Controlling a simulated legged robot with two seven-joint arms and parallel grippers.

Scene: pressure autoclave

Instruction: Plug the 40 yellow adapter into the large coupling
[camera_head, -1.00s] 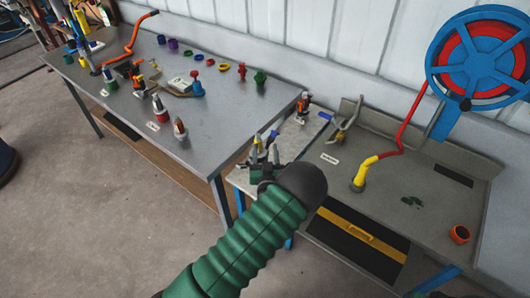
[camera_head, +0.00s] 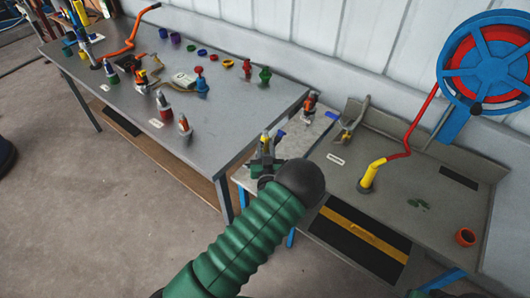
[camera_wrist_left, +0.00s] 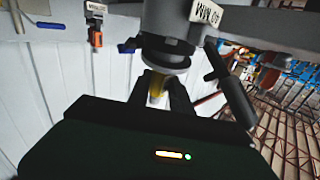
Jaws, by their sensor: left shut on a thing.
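My left gripper (camera_head: 265,152) is at the near edge of the small table between the two benches, at the end of my green-sleeved arm. Its fingers also show in the left wrist view (camera_wrist_left: 161,92). They are shut on a yellow piece (camera_wrist_left: 156,97), which looks like the yellow adapter; its size mark cannot be read. A yellow tip (camera_head: 265,137) shows at the fingers in the head view. In the wrist view a grey round fitting (camera_wrist_left: 165,52), likely the large coupling, is right beyond the fingers. I cannot tell whether the adapter touches or enters it.
The long grey bench (camera_head: 225,100) at left holds several coloured fittings.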

